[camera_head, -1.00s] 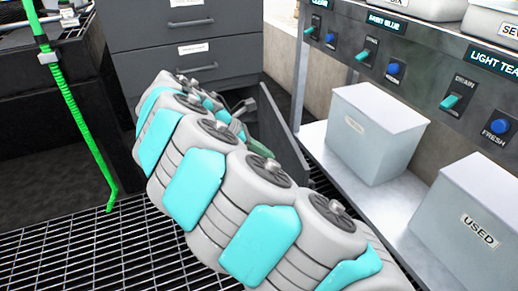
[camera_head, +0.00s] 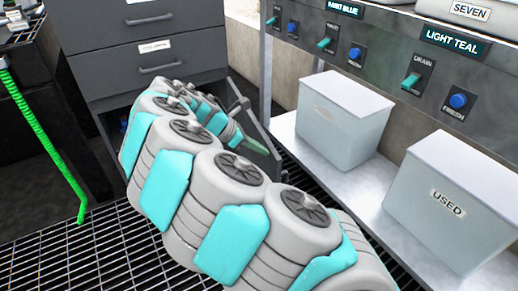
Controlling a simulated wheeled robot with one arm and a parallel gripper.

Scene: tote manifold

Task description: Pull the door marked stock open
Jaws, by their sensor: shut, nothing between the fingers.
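A dark grey cabinet (camera_head: 150,55) stands at the back, with labelled drawers above an open lower space. A grey door panel (camera_head: 262,122) stands swung out at the cabinet's lower right, seen nearly edge-on. No readable mark shows on it, so I cannot tell whether it says stock. A grey bar-like piece (camera_head: 238,106), perhaps its handle, shows at its upper left. My grey and teal arm reaches from the bottom right toward the opening. My gripper (camera_head: 248,143), a pale green tip partly hidden by my arm, is shut and empty beside the panel; contact cannot be told.
A metal bench with two lidded grey bins, one (camera_head: 340,122) behind the USED one (camera_head: 452,205), stands close on the right. Switches line the panel above. A green hose (camera_head: 45,135) hangs at the left over dark grating. The grating at front left is clear.

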